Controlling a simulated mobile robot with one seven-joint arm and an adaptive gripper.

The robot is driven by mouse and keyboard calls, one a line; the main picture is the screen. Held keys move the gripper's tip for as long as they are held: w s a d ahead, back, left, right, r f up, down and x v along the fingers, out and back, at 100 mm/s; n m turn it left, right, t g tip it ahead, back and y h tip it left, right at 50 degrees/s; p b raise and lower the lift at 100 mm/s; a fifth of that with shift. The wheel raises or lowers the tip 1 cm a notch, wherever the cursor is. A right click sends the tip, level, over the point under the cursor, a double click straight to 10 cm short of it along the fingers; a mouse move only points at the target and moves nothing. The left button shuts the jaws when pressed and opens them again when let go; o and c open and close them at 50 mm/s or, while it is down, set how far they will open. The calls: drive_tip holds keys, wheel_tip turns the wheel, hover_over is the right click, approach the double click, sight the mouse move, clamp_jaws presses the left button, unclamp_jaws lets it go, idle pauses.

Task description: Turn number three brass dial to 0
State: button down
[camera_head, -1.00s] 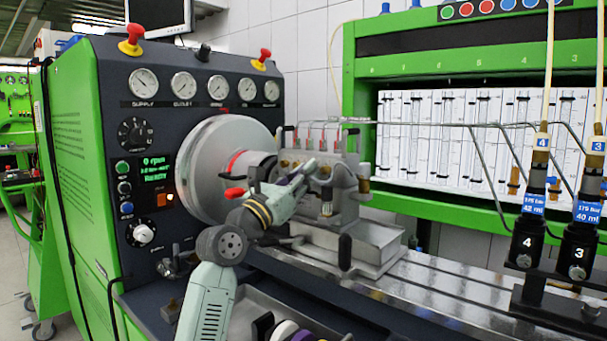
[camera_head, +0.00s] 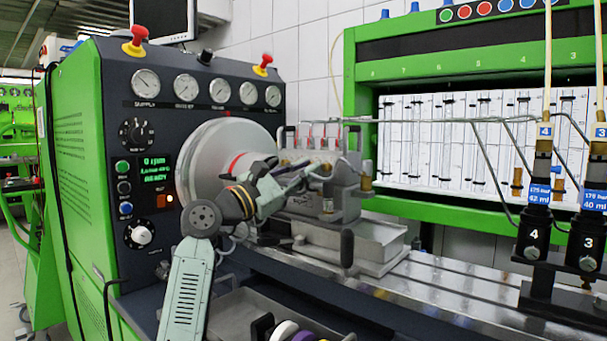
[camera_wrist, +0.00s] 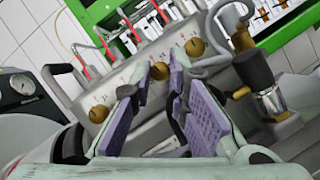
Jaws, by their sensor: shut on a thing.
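The grey pump block (camera_wrist: 120,85) fills the middle of the wrist view, with several round brass dials on its sloping face. One brass dial (camera_wrist: 159,70) sits between my fingertips; the numbers by the dials are too small to read. My gripper (camera_wrist: 160,76), with purple pads, is shut on this dial. Another brass dial (camera_wrist: 98,113) is at the lower left and one more (camera_wrist: 195,47) is to the upper right, just beyond the right fingertip. In the head view my gripper (camera_head: 312,177) reaches the front of the pump block (camera_head: 335,205), and the gripped dial is hidden.
A large grey disc (camera_head: 215,155) stands left of the pump. Metal pipes (camera_head: 430,121) run from the pump to the right. A grey tray (camera_head: 370,240) lies under the pump. Black holders 4 (camera_head: 533,236) and 3 (camera_head: 587,243) stand at the right on the rail.

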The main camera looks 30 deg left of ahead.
drive_tip(key=shift+m+g+h, duration=0.4)
drive_tip(key=shift+m, duration=0.8)
drive_tip(key=c, duration=1.8)
unclamp_jaws()
drive_tip(key=v, duration=1.2)
drive_tip(key=shift+a+r, duration=0.1)
drive_tip(key=shift+r, duration=0.1)
